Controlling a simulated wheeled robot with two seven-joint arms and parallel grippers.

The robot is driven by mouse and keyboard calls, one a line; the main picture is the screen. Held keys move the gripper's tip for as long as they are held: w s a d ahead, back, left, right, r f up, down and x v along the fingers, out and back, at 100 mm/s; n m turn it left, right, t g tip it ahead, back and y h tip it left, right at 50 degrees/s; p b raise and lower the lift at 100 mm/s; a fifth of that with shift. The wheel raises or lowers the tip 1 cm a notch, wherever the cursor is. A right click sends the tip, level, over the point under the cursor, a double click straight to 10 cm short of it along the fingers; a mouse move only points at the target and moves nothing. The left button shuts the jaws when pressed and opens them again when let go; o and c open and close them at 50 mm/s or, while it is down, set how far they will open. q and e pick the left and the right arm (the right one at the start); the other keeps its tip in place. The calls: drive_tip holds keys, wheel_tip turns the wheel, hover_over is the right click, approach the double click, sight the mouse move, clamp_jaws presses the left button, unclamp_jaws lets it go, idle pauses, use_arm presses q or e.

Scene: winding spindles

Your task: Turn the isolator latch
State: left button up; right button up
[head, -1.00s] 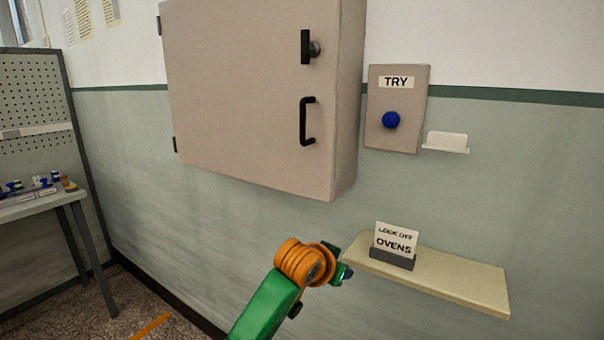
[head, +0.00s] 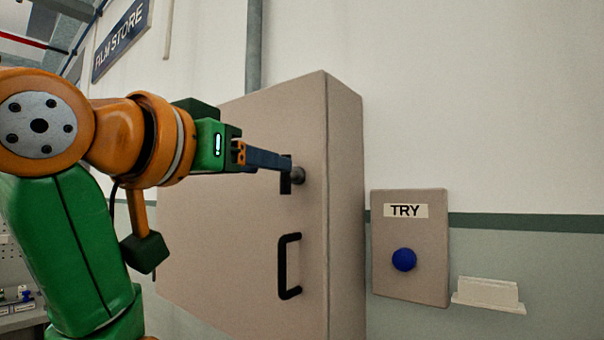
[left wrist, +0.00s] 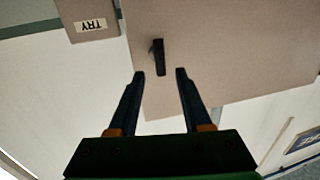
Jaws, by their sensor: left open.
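In the left wrist view the latch (left wrist: 159,58) stands upright, slightly beyond and between the tips of my open left gripper (left wrist: 160,72). A gap shows on each side of it. The cabinet door is shut. My right gripper is not in view.
A black door handle (head: 285,266) sits below the latch. To the right are a TRY panel (head: 420,235) with a blue button (head: 403,260) and a small white wall ledge (head: 488,296). A FILM STORE sign (head: 122,40) hangs at upper left.

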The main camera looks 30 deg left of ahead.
sight(286, 175)
use_arm(q)
drive_tip(key=w+p, duration=0.1)
drive_tip(key=w, duration=0.1)
drive_tip(key=w+p, duration=0.2)
drive_tip(key=w, duration=0.1)
drive_tip(key=shift+w+a+r, duration=0.2)
drive_tip(key=shift+w+a, duration=0.1)
drive_tip(key=shift+a, duration=0.05)
drive_tip(key=shift+s+r, duration=0.1)
drive_tip(key=shift+s, duration=0.15)
drive_tip(key=c, duration=0.6)
clamp_jaws()
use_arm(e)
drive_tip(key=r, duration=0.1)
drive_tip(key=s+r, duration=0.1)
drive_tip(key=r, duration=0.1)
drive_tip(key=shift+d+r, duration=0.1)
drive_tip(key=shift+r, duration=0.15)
